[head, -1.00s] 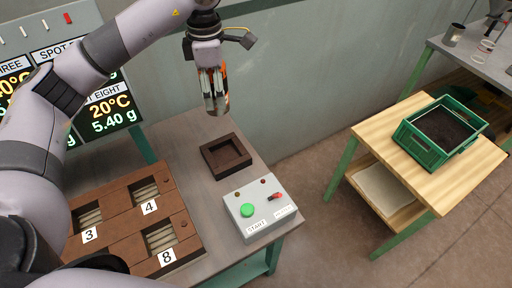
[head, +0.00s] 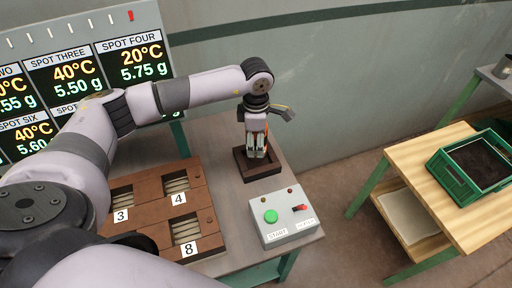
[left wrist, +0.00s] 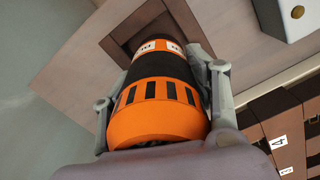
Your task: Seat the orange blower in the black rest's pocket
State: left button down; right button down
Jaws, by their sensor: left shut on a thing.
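The orange blower (left wrist: 155,118), with a black band and dark vent slots, fills the middle of the left wrist view. My left gripper (head: 257,154) is shut on it, one finger on each side. The dark rest (head: 264,178) is a square block with a recessed pocket, on the grey bench. The rest also shows in the left wrist view (left wrist: 118,22), behind the blower's far end. The blower's far end is over or in the pocket; I cannot tell whether it touches the floor. In the head view the fingers mostly hide the blower. My right gripper is not in view.
A control box (head: 286,232) with a green button and red switch stands just in front of the rest. A brown numbered block (head: 146,222) with slots is at the left. A wooden table (head: 425,180) with a green crate (head: 447,180) is at the right.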

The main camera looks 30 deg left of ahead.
pick_arm(q)
notch_tip(320, 180, down, 3)
jog(key=shift+f, duration=0.35)
jog(key=c, duration=0.6)
grip_release()
jog(key=shift+f, duration=0.15)
